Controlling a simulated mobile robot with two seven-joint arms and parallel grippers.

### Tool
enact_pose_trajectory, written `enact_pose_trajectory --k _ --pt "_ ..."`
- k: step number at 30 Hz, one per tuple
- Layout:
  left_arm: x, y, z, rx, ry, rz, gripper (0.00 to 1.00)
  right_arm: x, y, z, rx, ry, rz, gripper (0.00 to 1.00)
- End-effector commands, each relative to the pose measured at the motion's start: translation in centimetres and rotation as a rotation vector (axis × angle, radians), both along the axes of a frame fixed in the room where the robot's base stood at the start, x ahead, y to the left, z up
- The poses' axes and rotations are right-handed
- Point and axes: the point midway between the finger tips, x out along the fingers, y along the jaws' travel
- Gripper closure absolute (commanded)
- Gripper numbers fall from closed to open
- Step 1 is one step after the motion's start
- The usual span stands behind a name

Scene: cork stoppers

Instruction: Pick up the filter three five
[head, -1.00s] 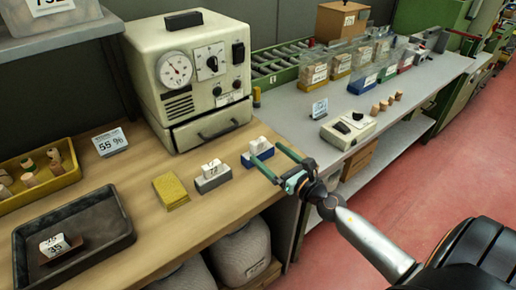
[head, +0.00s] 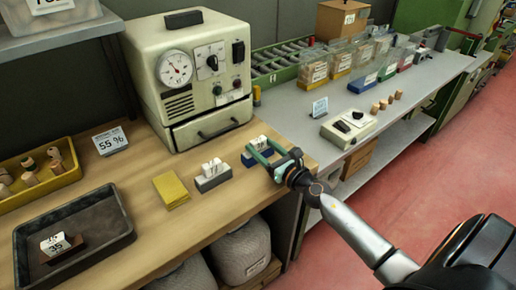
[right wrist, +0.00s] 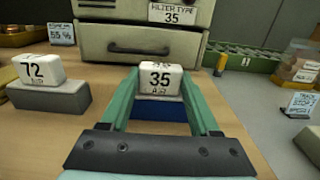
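The filter marked 35 (right wrist: 161,78) is a small white block standing upright on a blue base (right wrist: 158,108) in the right wrist view. In the head view the filter (head: 261,142) sits near the wooden bench's right edge, partly behind my fingers. My right gripper (head: 259,151) is open, with its green fingers on either side of the filter. In the right wrist view the fingers look apart from its sides. Another white block marked 35 (head: 55,244) lies on a brown base in the black tray (head: 110,208). My left gripper is out of view.
A white block marked 72 (right wrist: 38,69) stands on a grey base to the left. The beige machine (head: 190,75) with a drawer is close behind. A yellow pad (head: 171,190) lies left. The grey bench (head: 290,110) is at right.

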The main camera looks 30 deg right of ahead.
Motion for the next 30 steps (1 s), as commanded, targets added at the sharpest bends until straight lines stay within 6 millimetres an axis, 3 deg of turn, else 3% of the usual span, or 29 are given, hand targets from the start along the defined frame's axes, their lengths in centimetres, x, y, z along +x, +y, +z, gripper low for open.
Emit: enact_pose_trajectory --k 2,13,23,30 --pt "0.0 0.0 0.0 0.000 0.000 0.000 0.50 0.0 0.0 0.0 0.000 0.000 0.000 0.51" --pt "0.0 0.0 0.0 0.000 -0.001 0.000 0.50 0.0 0.0 0.0 0.000 0.000 0.000 0.93" --pt "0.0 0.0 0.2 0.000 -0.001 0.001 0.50 0.0 -0.1 0.3 0.000 -0.001 0.000 0.93" --pt "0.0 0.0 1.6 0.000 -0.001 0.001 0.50 0.4 -0.7 2.1 0.000 -0.002 0.002 0.93"
